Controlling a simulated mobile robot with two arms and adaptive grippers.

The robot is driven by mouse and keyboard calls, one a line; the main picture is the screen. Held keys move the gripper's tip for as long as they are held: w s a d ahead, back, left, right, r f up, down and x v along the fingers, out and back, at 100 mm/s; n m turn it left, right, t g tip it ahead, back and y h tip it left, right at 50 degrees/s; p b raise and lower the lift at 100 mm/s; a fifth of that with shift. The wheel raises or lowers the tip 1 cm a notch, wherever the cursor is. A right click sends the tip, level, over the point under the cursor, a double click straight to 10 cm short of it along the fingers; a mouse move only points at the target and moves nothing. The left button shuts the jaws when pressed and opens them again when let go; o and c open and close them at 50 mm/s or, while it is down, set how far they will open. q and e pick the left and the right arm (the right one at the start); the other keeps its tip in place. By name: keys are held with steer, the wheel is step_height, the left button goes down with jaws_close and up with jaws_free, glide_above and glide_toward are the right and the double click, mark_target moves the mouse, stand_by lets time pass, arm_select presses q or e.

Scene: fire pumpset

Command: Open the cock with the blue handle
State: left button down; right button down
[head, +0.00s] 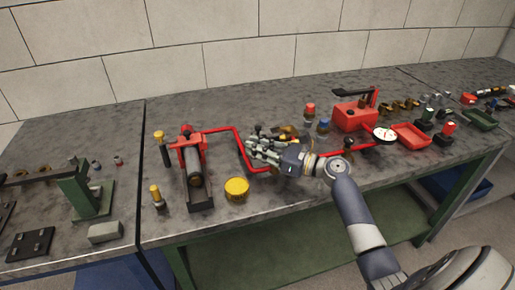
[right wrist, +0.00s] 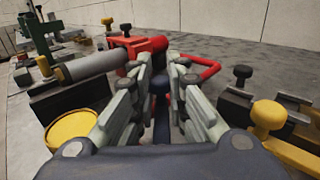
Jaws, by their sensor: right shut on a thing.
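My right gripper (head: 262,148) reaches in over the red pipework in the middle of the bench, its fingers pointing left. In the right wrist view its fingers (right wrist: 160,66) are closed in around a dark blue handle (right wrist: 161,88), which shows in the narrow gap between them. The fingers hide most of the handle and the cock under it. In the head view the gripper covers the handle. The red pipe (head: 241,146) runs from the red pump body (head: 188,146) to the gripper. My left gripper is not in view.
A yellow round cap (head: 237,188) stands in front of the pipe, left of the gripper. Red-topped (head: 309,110) and blue-topped (head: 323,125) parts stand behind it. A white-faced gauge (head: 385,134) and a red tray (head: 411,135) lie right. The rear middle of the bench is clear.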

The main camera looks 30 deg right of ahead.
steer(key=shift+r, duration=0.15)
steer(key=c, duration=1.8)
jaws_free()
steer(key=shift+s+d, duration=0.25)
steer(key=shift+s, duration=0.1)
steer(key=v, duration=1.1)
steer(key=shift+s, duration=0.15)
steer(key=shift+c, duration=0.6)
